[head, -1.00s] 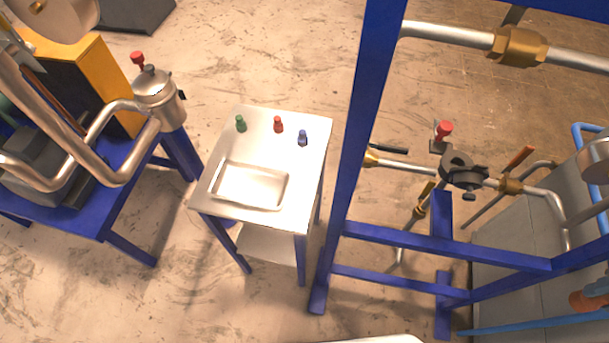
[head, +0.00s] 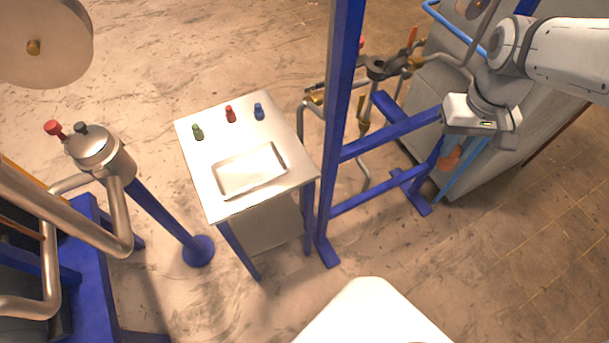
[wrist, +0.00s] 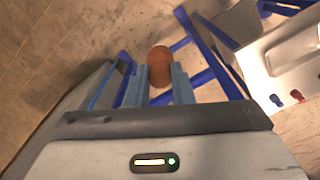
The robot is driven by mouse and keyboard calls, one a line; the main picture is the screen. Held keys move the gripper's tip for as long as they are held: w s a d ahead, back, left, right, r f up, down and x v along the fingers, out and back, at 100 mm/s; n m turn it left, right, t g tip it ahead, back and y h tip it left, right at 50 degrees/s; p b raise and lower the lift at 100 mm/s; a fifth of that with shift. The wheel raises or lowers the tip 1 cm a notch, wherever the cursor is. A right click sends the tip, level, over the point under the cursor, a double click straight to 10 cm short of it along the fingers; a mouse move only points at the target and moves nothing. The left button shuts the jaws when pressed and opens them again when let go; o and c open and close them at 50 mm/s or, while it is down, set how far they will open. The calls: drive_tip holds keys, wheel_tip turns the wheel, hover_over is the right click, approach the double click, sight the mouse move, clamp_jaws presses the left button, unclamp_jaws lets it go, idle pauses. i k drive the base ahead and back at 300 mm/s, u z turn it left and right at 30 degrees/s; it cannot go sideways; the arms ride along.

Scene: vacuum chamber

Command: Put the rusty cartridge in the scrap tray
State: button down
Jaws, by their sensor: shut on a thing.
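The rusty cartridge (wrist: 159,66), brown-orange with a rounded end, sits between the two fingers of my gripper (wrist: 156,88) in the wrist view. My gripper is shut on it. In the head view my gripper (head: 480,118) is at the right, away from the table and high over the floor by the blue frame. A reddish-brown piece shows just below it there; I cannot tell whether it is the cartridge. The scrap tray (head: 248,172), shallow, pale and empty, lies on the metal table, left of my gripper. Part of the tray shows in the wrist view (wrist: 294,47).
Green (head: 198,132), red (head: 230,114) and blue (head: 259,111) small cartridges stand along the table's back. The blue frame (head: 340,120) with pipes and valves rises between the table (head: 222,208) and my gripper. A metal vessel (head: 100,152) stands left of the table.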

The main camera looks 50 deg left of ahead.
sight(250, 171)
drive_tip(key=k, duration=0.6)
drive_tip(key=u, duration=1.45)
drive_tip(key=i, duration=1)
drive_tip(key=z, duration=0.05)
